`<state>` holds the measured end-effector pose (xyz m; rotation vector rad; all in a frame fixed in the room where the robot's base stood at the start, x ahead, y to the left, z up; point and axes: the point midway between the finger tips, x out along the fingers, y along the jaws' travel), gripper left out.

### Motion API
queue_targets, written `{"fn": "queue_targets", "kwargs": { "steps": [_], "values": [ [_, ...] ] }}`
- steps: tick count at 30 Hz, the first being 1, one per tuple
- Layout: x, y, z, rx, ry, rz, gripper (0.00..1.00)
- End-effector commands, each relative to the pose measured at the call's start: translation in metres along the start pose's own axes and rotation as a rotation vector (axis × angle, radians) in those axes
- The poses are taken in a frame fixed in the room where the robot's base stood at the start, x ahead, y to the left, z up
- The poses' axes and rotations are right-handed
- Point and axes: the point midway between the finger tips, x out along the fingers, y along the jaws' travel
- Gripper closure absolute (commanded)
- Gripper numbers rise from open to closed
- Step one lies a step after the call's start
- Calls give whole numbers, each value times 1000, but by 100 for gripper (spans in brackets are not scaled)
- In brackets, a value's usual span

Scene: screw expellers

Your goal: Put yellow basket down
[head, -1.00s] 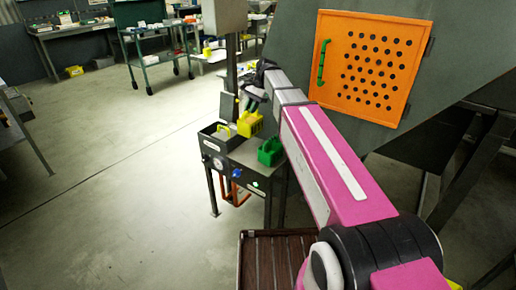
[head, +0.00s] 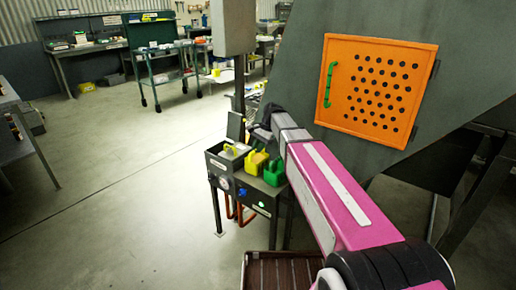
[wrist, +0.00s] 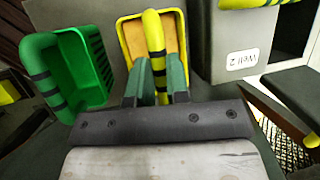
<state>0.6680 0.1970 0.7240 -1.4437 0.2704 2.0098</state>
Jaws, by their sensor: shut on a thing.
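The yellow basket (head: 256,161) is at the top of the dark control stand (head: 240,196), between a grey bin and the green basket (head: 274,174). In the wrist view the yellow basket (wrist: 130,38) is upright below my gripper (wrist: 155,82). The gripper's green fingers are shut on its yellow handle with black bands. The green basket (wrist: 96,62) is close on its left, apart from it. The basket's underside is hidden, so I cannot tell whether it touches the stand.
A grey bin (head: 217,163) with a yellow-handled thing in it stands left of the basket. Its labelled side (wrist: 243,58) shows in the wrist view. A large grey machine with an orange perforated door (head: 376,90) rises at the right. The floor at left is clear.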

Motion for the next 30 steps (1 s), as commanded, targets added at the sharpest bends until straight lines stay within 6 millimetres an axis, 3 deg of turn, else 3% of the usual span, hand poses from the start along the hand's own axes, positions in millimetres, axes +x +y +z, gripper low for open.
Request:
{"fn": "queue_targets", "kwargs": {
  "steps": [6,7,9,20,30],
  "values": [
    [2,0,-1,0,-1,0,100],
    [2,0,-1,0,0,0,74],
    [2,0,-1,0,0,0,58],
    [-2,0,0,0,0,0,58],
    [-58,-1,-1,0,2,-2,58]
  ]
}}
